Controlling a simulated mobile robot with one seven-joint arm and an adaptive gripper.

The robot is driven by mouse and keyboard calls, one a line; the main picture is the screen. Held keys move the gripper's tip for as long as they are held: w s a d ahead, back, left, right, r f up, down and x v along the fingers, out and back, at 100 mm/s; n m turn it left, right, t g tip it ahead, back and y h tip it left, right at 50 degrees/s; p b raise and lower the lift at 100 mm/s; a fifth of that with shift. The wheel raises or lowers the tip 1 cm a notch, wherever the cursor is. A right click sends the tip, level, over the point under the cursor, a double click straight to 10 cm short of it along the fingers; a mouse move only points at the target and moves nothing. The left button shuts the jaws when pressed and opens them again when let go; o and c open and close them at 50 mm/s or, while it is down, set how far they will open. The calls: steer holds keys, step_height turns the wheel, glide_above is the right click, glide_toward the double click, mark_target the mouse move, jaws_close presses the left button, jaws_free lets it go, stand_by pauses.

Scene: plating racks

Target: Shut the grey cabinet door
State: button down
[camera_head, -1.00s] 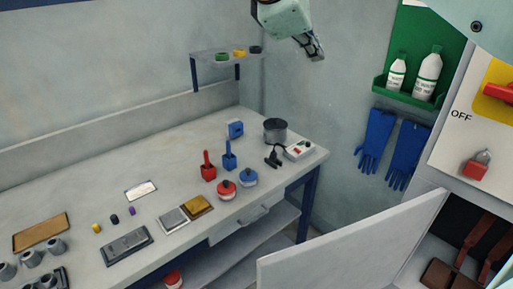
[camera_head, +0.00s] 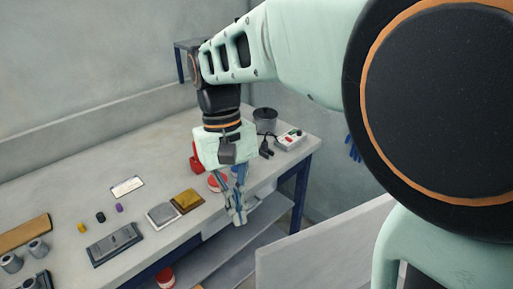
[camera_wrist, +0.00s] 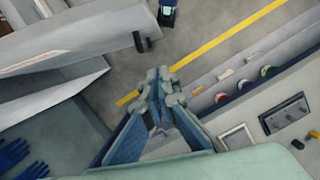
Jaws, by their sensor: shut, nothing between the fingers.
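The grey cabinet door (camera_head: 322,243) stands open at the lower right of the head view, swung out from its cabinet. My arm hides its hinge side and the cabinet behind it. In the wrist view my gripper's fingertips (camera_wrist: 160,76) meet over the floor. Pale grey panels lie at the left there; I cannot tell for sure which is the door.
The workbench (camera_head: 120,215) holds red pots, plates, a dark canister (camera_head: 265,115) and a small control box (camera_head: 291,139). Blue gloves (camera_wrist: 16,158) hang at the left of the wrist view. A yellow line (camera_wrist: 225,37) crosses open floor.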

steer(key=s+d+f, duration=0.3)
steer(key=s+f, duration=0.3)
steer(key=f, duration=0.3)
steer(key=shift+f, duration=0.3)
steer(key=shift+d, duration=0.1)
